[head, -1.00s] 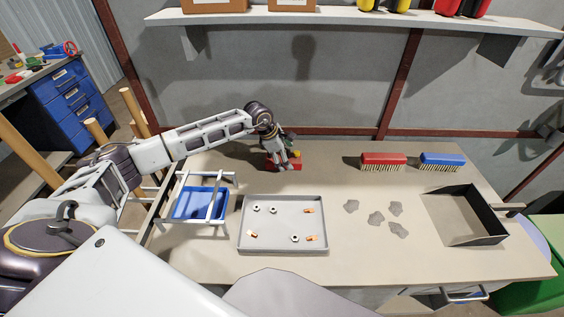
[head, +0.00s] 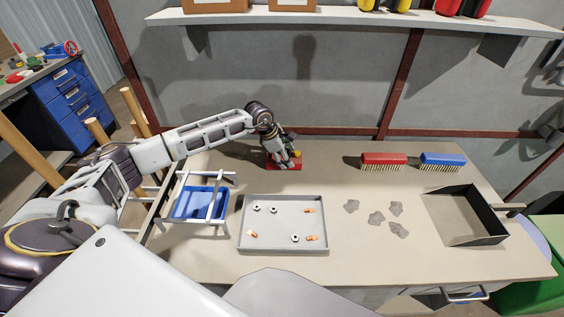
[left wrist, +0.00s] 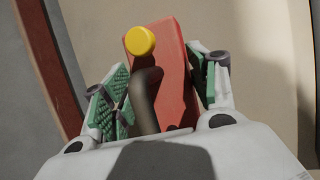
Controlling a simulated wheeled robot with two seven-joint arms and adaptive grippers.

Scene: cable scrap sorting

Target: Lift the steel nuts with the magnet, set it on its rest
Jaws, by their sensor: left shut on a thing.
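The magnet (left wrist: 160,70) is a red block with a dark curved handle (left wrist: 146,98) and a yellow knob (left wrist: 140,41). In the head view its red base (head: 287,165) sits at the back of the table. My left gripper (head: 284,156) reaches down over it. In the left wrist view its green-padded fingers (left wrist: 160,98) are on either side of the handle, shut on it. Three steel nuts (head: 257,208) (head: 274,210) (head: 295,238) lie in the grey tray (head: 283,250) with three copper-coloured pieces (head: 310,211). My right gripper is out of view.
A metal rack with bars (head: 217,203) stands around a blue bin (head: 186,206) left of the tray. Several grey scraps (head: 376,218) lie to its right, then a dark pan (head: 500,228). Red (head: 384,159) and blue brushes (head: 442,159) lie behind.

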